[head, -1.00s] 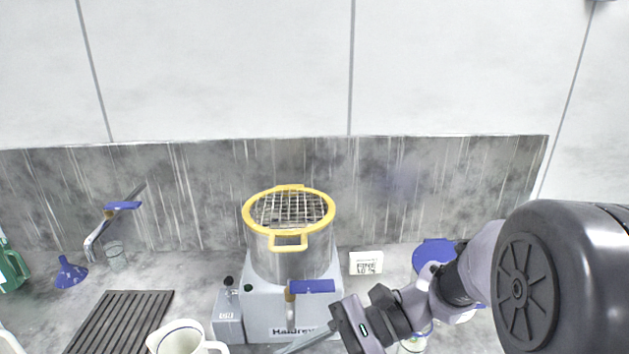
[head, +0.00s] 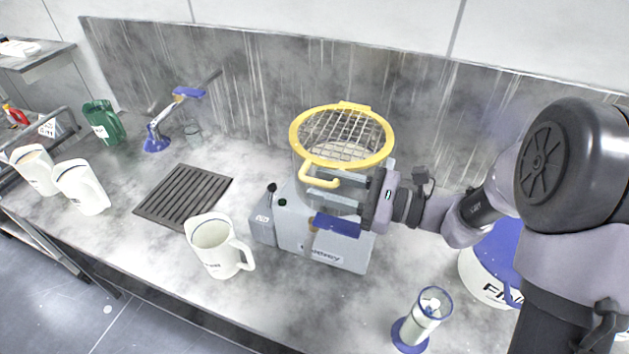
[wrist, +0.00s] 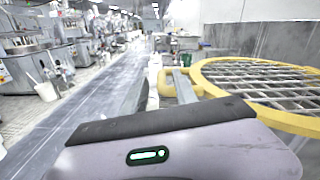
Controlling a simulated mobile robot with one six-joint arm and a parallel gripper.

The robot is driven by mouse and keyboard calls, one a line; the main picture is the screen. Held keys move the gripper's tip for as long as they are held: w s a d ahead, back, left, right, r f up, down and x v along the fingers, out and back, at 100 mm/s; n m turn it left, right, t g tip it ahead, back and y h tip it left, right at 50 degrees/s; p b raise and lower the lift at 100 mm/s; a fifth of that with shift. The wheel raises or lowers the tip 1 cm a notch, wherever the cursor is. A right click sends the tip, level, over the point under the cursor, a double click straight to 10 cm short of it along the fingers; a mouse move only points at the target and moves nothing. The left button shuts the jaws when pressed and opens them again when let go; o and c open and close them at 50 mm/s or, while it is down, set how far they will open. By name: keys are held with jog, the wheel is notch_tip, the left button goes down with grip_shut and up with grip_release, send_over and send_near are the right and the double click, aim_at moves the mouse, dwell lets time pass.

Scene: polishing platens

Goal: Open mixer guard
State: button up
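The mixer (head: 325,248) stands on the counter as a grey base with a steel bowl, partly hidden behind my gripper. Its guard (head: 343,135) is a yellow ring with a wire grid, lying flat over the bowl. The ring and grid also show at the right of the wrist view (wrist: 262,72). A yellow handle loop (head: 318,180) sticks out from the ring's front. My gripper (head: 322,188) is at this handle from the right, its two fingers apart, one above the other, with the handle's end between them. Whether they touch it is unclear.
A white jug (head: 213,248) stands front left of the mixer, beside a dark ribbed mat (head: 184,196). A blue-based cylinder (head: 424,318) and a blue-lidded tub (head: 490,277) stand to the right. A wall panel (head: 270,80) rises behind. Space above the guard looks clear.

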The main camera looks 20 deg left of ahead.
jog(key=shift+w+a, duration=0.2)
jog(key=shift+a, duration=1.05)
grip_shut()
dwell(0.5)
